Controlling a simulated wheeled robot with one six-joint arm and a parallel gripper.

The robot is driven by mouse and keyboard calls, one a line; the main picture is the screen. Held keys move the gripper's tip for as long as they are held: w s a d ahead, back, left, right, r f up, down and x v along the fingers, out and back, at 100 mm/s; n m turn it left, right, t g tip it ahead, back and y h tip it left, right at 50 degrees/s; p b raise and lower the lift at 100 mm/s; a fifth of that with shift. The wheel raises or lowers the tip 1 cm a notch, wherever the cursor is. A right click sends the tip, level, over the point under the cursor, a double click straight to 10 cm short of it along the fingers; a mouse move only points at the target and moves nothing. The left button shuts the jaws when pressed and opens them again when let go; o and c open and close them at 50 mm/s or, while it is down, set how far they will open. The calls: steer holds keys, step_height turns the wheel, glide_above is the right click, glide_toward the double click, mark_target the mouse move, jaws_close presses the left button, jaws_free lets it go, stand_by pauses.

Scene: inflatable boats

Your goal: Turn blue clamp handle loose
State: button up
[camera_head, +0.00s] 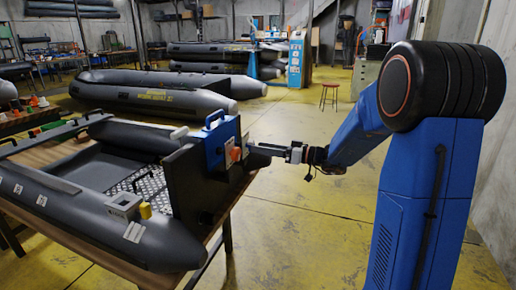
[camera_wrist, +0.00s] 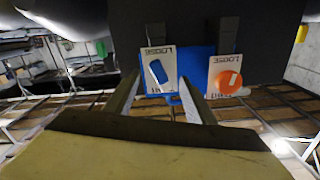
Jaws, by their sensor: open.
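The blue clamp handle (camera_wrist: 158,71) is a small blue lever on a white plate (camera_wrist: 150,58) marked LOOSE at one end, with a partly hidden mark at the other. It is slightly tilted. My gripper (camera_wrist: 158,82) is open, with one finger on each side of the blue handle in the picture; I cannot tell whether they touch it. In the head view my gripper (camera_head: 260,150) is close to the blue bracket (camera_head: 217,143) on the boat's dark transom (camera_head: 190,185). The blue handle cannot be made out there.
An orange knob (camera_wrist: 228,82) sits on a second white plate just right of the blue handle; it also shows in the head view (camera_head: 234,153). The grey boat (camera_head: 85,215) rests on a table. Yellow floor (camera_head: 310,220) lies open beside it.

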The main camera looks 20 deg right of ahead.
steer(key=shift+w+a+m, duration=0.25)
steer(key=shift+a+m, duration=0.1)
steer(key=shift+m, duration=4.5)
steer(key=shift+w+a+m, duration=0.25)
steer(key=shift+a+m, duration=0.15)
steer(key=shift+m, duration=4.5)
steer(key=shift+w+a+m, duration=0.25)
steer(key=shift+a+m, duration=0.1)
steer(key=shift+m, duration=4.5)
jaws_close()
